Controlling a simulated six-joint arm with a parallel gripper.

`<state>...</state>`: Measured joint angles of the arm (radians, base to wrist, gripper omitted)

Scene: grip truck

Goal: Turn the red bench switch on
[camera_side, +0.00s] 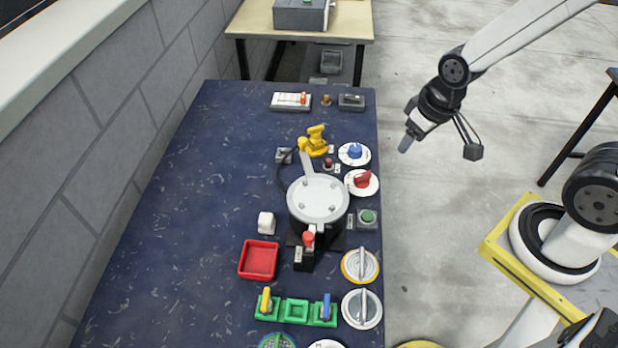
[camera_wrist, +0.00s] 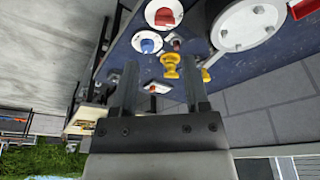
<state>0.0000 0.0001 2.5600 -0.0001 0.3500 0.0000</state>
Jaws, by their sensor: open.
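A red rotary switch knob on a round white plate (camera_side: 362,181) sits near the right edge of the dark blue bench. It also shows at the top of the wrist view (camera_wrist: 164,14). A similar blue knob (camera_side: 354,151) sits just behind it and shows in the wrist view (camera_wrist: 147,44). I cannot read any on or off marks on the red knob. My gripper (camera_side: 406,143) hangs in the air off the bench's right side, apart from both knobs. In the wrist view its two fingers (camera_wrist: 160,68) stand apart with nothing held between them.
A yellow clamp (camera_side: 316,140) and round grey-lidded device (camera_side: 318,198) stand left of the knobs. A green button box (camera_side: 368,217) and yellow-rimmed dial (camera_side: 360,266) sit nearer the front. A red tray (camera_side: 258,260) lies left. The bench's left part is clear.

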